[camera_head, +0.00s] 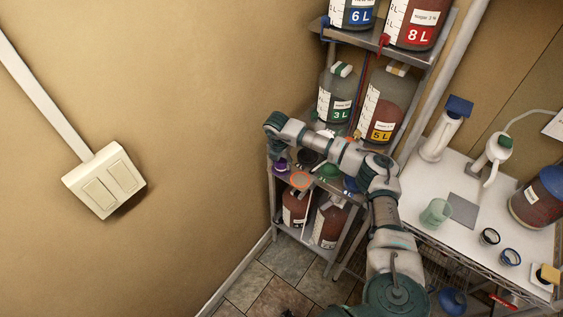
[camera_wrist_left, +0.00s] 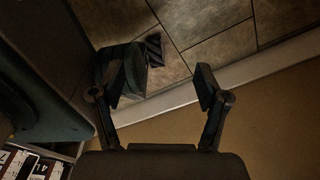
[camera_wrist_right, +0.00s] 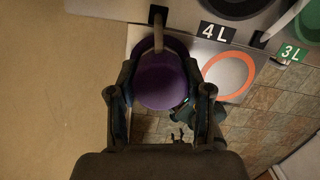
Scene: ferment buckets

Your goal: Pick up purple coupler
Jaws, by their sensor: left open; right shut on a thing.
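The purple coupler (camera_wrist_right: 162,80) sits between the fingers of my right gripper (camera_wrist_right: 163,104) in the right wrist view, and the gripper is shut on it. In the head view the purple coupler (camera_head: 281,167) shows at the left edge of the middle shelf, just below my right gripper (camera_head: 272,150). I cannot tell whether it still touches the shelf. My left gripper (camera_wrist_left: 158,85) is open and empty above the tiled floor in the left wrist view. It is not in the head view.
An orange ring (camera_head: 300,180) and a green coupler (camera_head: 327,172) are on the shelf beside it. Large bottles, including one marked 3 L (camera_head: 338,98), stand on the rack. A white table (camera_head: 470,225) with cups and rings is at right. The wall is close at left.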

